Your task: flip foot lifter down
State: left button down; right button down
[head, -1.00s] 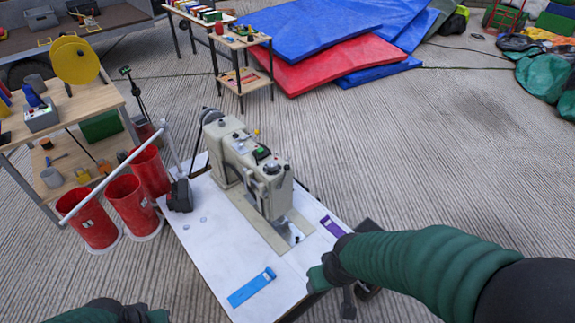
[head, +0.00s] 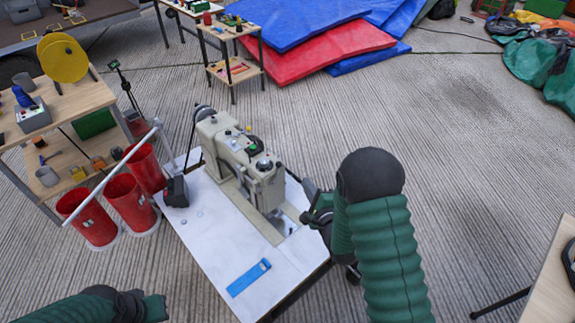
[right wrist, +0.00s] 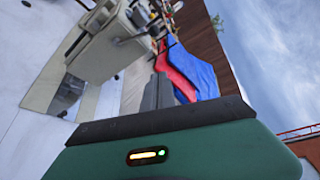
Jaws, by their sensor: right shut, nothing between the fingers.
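A beige sewing machine (head: 240,165) stands on a white table (head: 205,240). Its needle end and metal plate face the front right. I cannot make out the foot lifter in either view. My right gripper (head: 308,194) is just right of the machine's needle end, with a gap between them. In the right wrist view its fingers (right wrist: 161,90) are together and empty, and the machine (right wrist: 95,55) fills the upper left. My left gripper (head: 150,306) is low at the bottom left, away from the machine; its fingers are unclear.
A blue strip (head: 248,277) lies on the table's front. A black box (head: 176,192) sits at its left edge, beside red buckets (head: 130,203). A wooden bench (head: 550,285) stands at the lower right. The floor (head: 460,140) to the right is clear.

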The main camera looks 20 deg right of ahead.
aim_at(276, 173)
dwell(0.3)
jog(key=w+a+b, duration=0.2)
jog(key=w+a, duration=0.1)
jog(key=w, duration=0.6)
jog(key=shift+a, duration=0.25)
